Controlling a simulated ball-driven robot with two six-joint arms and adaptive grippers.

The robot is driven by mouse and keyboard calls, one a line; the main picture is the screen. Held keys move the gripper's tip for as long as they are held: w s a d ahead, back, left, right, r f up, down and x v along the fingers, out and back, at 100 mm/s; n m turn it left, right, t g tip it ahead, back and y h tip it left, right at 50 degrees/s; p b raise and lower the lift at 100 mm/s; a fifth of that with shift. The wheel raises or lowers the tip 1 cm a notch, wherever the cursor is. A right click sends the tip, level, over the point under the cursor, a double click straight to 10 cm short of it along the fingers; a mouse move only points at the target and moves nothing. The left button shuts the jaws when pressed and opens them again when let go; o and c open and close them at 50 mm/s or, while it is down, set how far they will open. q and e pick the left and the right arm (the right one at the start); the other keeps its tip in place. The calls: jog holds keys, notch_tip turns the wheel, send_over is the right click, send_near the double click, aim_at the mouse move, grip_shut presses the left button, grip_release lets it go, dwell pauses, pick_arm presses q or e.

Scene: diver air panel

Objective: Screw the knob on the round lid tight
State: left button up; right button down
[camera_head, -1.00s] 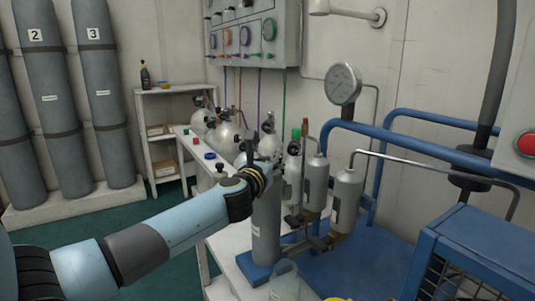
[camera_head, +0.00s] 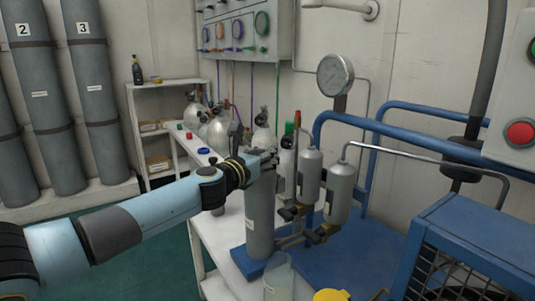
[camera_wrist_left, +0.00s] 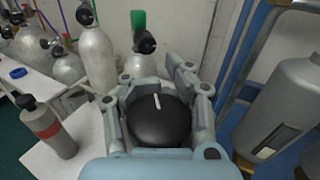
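A tall grey canister (camera_head: 260,219) stands upright on a blue foot at the bench's front edge. My left gripper (camera_head: 262,162) is at its top and hides the lid in the head view. In the left wrist view, a black rounded knob (camera_wrist_left: 158,122) with a short white mark sits between the two fingers of my left gripper (camera_wrist_left: 160,85). The fingers lie along both sides of the knob, but whether they press on it is unclear. The lid under the knob is hidden. My right gripper is not in view.
Two grey filter cylinders (camera_head: 340,192) with pipes stand close right of the canister, below a pressure gauge (camera_head: 335,75). Blue rails (camera_head: 400,140) and a blue cage (camera_head: 465,245) are further right. A clear jug (camera_head: 278,279) stands in front. Silver bottles (camera_head: 218,129) stand behind.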

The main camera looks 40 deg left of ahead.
pick_arm(q)
jog(key=o, duration=0.4)
jog(key=shift+s+f, duration=0.15)
jog(key=shift+s, duration=0.15)
jog(key=o, duration=0.6)
jog(key=shift+w, duration=0.1)
jog(key=shift+o, duration=0.2)
jog(key=s+d, duration=0.2)
jog(key=s, duration=0.9)
jog(key=shift+s, duration=0.4)
